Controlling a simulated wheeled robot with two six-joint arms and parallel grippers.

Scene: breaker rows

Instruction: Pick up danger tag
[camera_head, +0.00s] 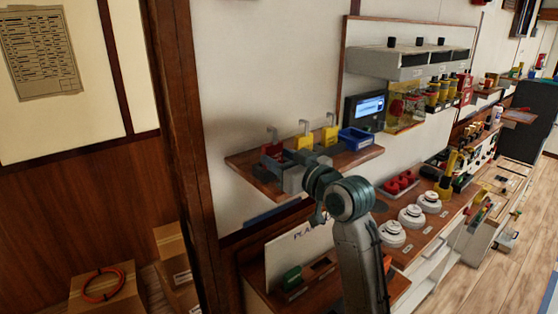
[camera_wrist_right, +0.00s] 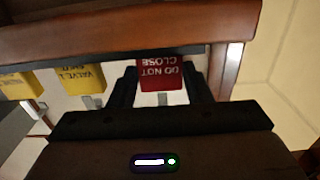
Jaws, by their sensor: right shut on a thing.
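The red danger tag (camera_wrist_right: 160,74) reads "DO NOT CLOSE" upside down in the right wrist view. It sits between the two dark fingers of my right gripper (camera_wrist_right: 161,82), which is shut on it. In the head view the red tag (camera_head: 271,149) shows at the left end of a wooden wall shelf, partly hidden by my right gripper (camera_head: 273,162). Whether the tag is still touching its hook or the shelf cannot be told. My left gripper is not in view.
White round devices (camera_head: 411,215) line the counter below. A wooden post (camera_head: 185,120) rises left of the shelf.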

